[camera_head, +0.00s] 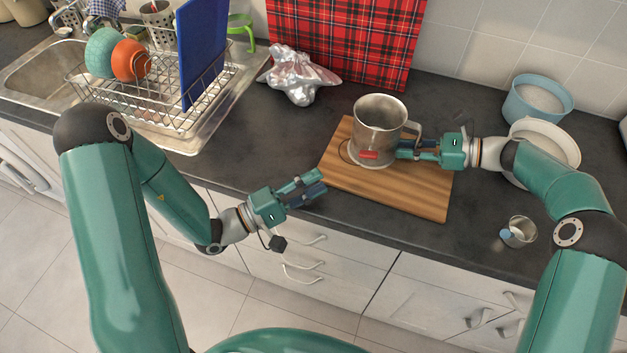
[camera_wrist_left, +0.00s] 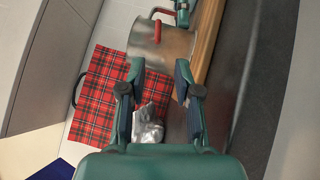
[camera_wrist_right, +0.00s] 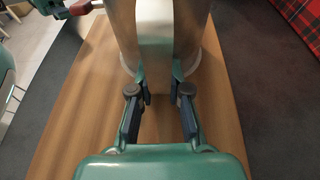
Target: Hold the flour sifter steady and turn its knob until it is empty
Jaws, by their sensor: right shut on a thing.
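The flour sifter (camera_head: 378,121) is a metal cup standing upright on a wooden board (camera_head: 420,192), with a red knob (camera_head: 369,155) low on its front. My right gripper (camera_head: 404,150) is shut on the sifter's handle at its right side; the right wrist view shows the fingers (camera_wrist_right: 160,95) on the handle (camera_wrist_right: 156,40). My left gripper (camera_head: 318,182) is open and empty, to the left of and in front of the sifter, near the counter edge. In the left wrist view the sifter (camera_wrist_left: 165,42) and its red knob (camera_wrist_left: 157,31) show beyond the open fingers (camera_wrist_left: 160,90). The sifter's inside is mostly hidden.
A blue bowl (camera_head: 537,100) and a cream bowl (camera_head: 546,138) stand at the right. A small metal cup (camera_head: 518,232) sits near the front edge.

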